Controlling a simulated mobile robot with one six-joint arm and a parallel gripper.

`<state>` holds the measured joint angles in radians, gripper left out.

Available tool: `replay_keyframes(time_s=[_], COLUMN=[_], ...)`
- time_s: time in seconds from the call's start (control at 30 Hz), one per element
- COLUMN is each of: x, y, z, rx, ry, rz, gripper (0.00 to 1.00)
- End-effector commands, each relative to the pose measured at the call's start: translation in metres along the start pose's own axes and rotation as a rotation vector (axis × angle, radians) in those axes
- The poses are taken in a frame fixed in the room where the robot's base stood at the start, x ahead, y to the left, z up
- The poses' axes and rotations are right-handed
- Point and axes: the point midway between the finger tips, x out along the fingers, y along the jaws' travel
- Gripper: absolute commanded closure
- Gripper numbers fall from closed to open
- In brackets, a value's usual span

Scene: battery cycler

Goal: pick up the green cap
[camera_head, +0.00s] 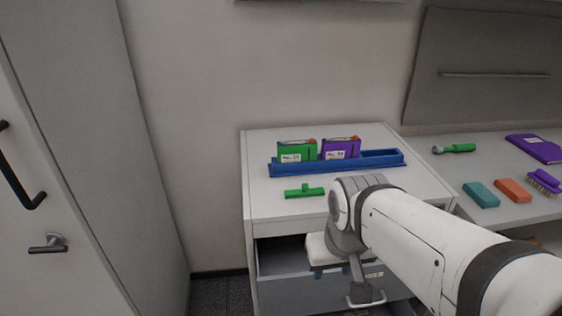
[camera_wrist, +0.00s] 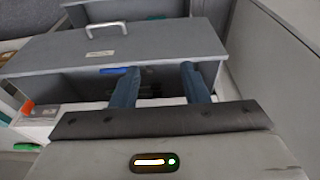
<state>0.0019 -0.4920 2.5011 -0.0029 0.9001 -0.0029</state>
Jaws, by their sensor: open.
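A green T-shaped piece (camera_head: 305,191), which looks like the green cap, lies on the white cabinet top in front of the blue rack. My gripper (camera_head: 332,272) is in front of the cabinet, lower than its top and to the right of the green piece, close to the open drawer. In the wrist view my gripper's two blue-grey fingers (camera_wrist: 158,78) are apart, with nothing held between them. My arm hides part of the cabinet's front right.
A blue rack (camera_head: 390,160) holds a green box (camera_head: 297,151) and a purple box (camera_head: 341,148). The grey drawer (camera_head: 290,295) is pulled open; its handle (camera_wrist: 107,27) shows in the wrist view. A bench at right holds a teal block (camera_head: 481,195) and an orange block (camera_head: 514,190).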

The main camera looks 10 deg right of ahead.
Motion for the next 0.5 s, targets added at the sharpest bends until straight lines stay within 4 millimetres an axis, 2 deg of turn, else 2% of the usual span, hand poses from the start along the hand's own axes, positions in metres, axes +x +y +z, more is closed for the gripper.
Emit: replay_keyframes(time_s=[0.13,0.17,0.27,0.5], x=[-0.006,-0.008,-0.016,-0.021], y=[0.000,0.008,0.012,0.008], z=[-0.019,-0.027,-0.065,-0.176], rx=[0.015,0.024,0.057,0.151], ry=[-0.014,-0.021,-0.047,-0.137], rz=[0.000,0.000,0.000,0.008], gripper=[0.58,0.58,0.58,0.58])
